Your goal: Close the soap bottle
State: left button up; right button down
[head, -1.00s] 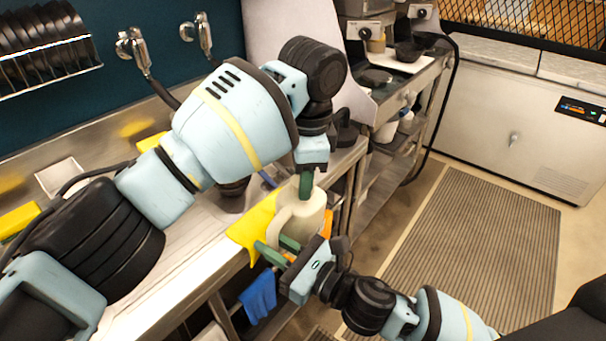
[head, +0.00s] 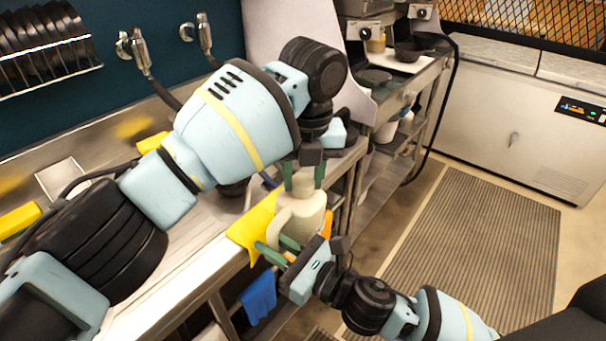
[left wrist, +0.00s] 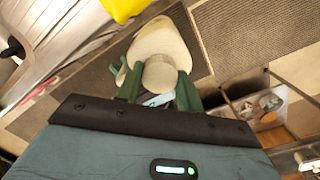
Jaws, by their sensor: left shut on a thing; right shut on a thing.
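The soap bottle (head: 303,222) is a cream jug with a side handle, upright at the front edge of the steel counter. Its round cap (head: 303,183) is on top, and it also shows in the left wrist view (left wrist: 160,75). My left gripper (head: 305,180) points down from above, its green fingers on either side of the cap and shut on it. My right gripper (head: 280,248) comes from the lower right and is shut on the bottle low on its handle side. Whether the cap's thread is engaged cannot be seen.
A yellow cloth (head: 252,230) hangs over the counter edge beside the bottle. A blue cloth (head: 259,295) hangs below. An orange item (head: 326,224) shows behind the bottle. Steel shelving (head: 375,165) stands to the right, with a floor mat (head: 470,240) beyond.

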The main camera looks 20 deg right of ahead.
pick_arm(q)
jog(key=m, duration=0.6)
jog(key=shift+m, duration=0.4)
jog(key=o, duration=1)
jog(key=shift+n, duration=0.3)
